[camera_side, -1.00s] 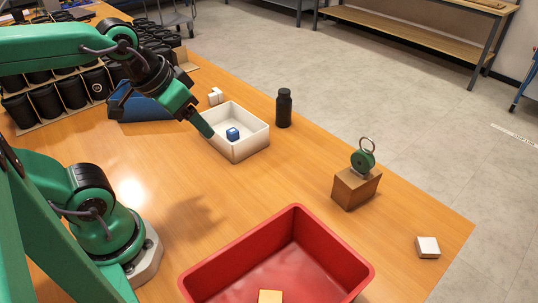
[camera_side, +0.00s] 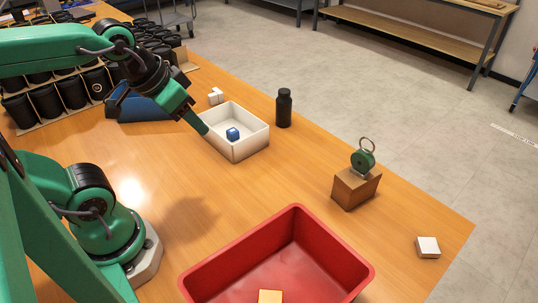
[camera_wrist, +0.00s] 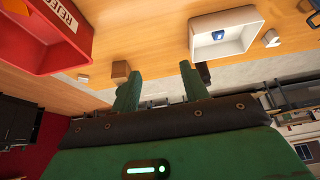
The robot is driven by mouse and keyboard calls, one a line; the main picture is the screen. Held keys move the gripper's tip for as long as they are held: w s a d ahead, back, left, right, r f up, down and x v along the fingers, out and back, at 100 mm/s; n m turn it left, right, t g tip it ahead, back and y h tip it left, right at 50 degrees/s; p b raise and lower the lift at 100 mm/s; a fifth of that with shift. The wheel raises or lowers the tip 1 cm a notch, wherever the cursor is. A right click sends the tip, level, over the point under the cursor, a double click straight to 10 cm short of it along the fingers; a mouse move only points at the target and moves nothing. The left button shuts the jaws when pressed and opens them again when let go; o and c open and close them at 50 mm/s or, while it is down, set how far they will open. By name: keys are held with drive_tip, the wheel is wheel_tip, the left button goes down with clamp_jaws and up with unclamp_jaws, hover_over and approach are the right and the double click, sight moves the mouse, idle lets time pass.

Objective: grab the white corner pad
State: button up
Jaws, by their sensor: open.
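The white corner pad (camera_side: 216,96) is a small L-shaped white piece on the wooden table, just behind the white tray in the side view. In the wrist view it shows as a small pale piece (camera_wrist: 271,39) at the right, beside the tray. My gripper (camera_side: 205,131) is at the tray's near left wall in the side view, pointing down and right, apart from the pad. In the wrist view my gripper (camera_wrist: 160,73) has its two green fingers spread with nothing between them.
The white tray (camera_side: 236,149) holds a blue cube (camera_side: 232,134). A black bottle (camera_side: 284,108) stands right of it. A brown block (camera_side: 352,190) bears a green ringed piece (camera_side: 362,160). A red bin (camera_side: 220,266) and white block (camera_side: 428,247) are nearer. The mid-table is clear.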

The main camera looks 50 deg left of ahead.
drive_tip(key=shift+w+r, duration=0.1)
drive_tip(key=w+a+r+g, duration=0.1)
drive_tip(key=w+a+r, duration=0.1)
drive_tip(key=w+a, duration=0.3)
drive_tip(key=w+a+r+g, duration=0.1)
drive_tip(key=w+a+r, duration=0.15)
drive_tip(key=w, duration=0.45)
drive_tip(key=m+g, duration=0.1)
drive_tip(key=g, duration=0.3)
hover_over(210, 95)
drive_tip(key=f, duration=2)
drive_tip(key=shift+w+d+f, duration=0.1)
drive_tip(key=shift+w+f, duration=0.1)
drive_tip(key=shift+f, duration=0.05)
drive_tip(key=shift+a+f, duration=0.2)
drive_tip(key=shift+f, duration=0.05)
drive_tip(key=shift+s+f, duration=0.1)
drive_tip(key=shift+f, duration=3.8)
